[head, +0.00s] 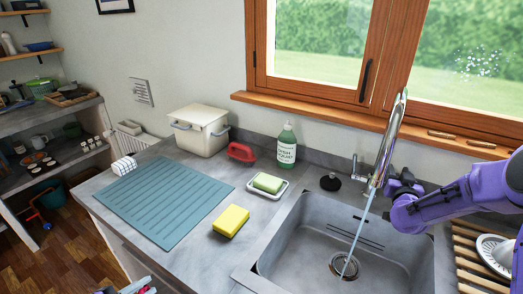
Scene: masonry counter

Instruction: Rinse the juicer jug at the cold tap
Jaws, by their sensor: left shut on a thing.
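The cold tap (391,135) is a tall chrome spout at the back of the grey sink (300,240). A thin stream of water (358,236) falls from it towards the drain. My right gripper (388,190), on a purple arm from the right, is beside the lower spout; its fingers are too small and hidden to tell open from shut. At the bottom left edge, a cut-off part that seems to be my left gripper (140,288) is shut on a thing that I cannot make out. I cannot clearly identify the juicer jug.
A white ribbed piece (494,252) lies on a wooden rack (466,262) right of the sink. A yellow sponge (231,221), a soap dish (276,191) with a green-topped sponge, and a soap bottle (287,146) stand left of it. The teal mat (165,201) is mostly clear.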

